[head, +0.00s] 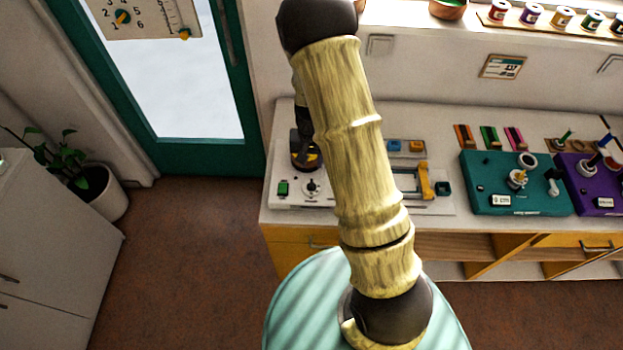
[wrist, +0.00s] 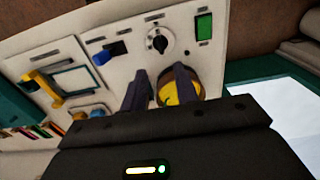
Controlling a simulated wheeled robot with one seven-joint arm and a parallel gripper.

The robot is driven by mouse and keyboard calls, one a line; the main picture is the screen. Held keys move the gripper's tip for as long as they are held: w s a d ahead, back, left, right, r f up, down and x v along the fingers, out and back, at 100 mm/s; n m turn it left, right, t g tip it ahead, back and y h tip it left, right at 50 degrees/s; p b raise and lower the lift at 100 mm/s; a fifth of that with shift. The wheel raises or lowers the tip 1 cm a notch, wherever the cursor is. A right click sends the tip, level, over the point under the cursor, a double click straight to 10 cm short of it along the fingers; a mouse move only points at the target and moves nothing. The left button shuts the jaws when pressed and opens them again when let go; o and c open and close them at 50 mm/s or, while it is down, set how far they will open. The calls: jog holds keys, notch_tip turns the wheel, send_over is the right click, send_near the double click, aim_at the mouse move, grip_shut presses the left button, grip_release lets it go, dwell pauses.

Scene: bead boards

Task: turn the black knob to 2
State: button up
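The black knob (head: 311,187) sits on a round white dial on the front of the white board (head: 382,205). In the wrist view the knob (wrist: 157,42) is ahead of my fingertips, with small marks around its dial that are too small to read. A pale mark shows on the knob, but I cannot tell which number it points to. My gripper (wrist: 160,80) is open, its two dark fingers apart with nothing held between them. It is short of the knob and appears apart from it. In the head view my arm hides part of the board, and the fingers are hard to make out.
A round yellow-and-dark part (wrist: 190,90) is behind my right finger in the wrist view. A green block (wrist: 204,26) and a blue-and-black switch (wrist: 107,53) flank the knob. A yellow handle (head: 425,181) stands further right on the board. Teal (head: 490,199) and purple boards (head: 590,205) stand beyond.

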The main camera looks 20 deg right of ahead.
aim_at(312, 183)
notch_tip(312, 183, down, 11)
jog(key=shift+r+p, duration=0.1)
jog(key=shift+p, duration=1.1)
grip_shut()
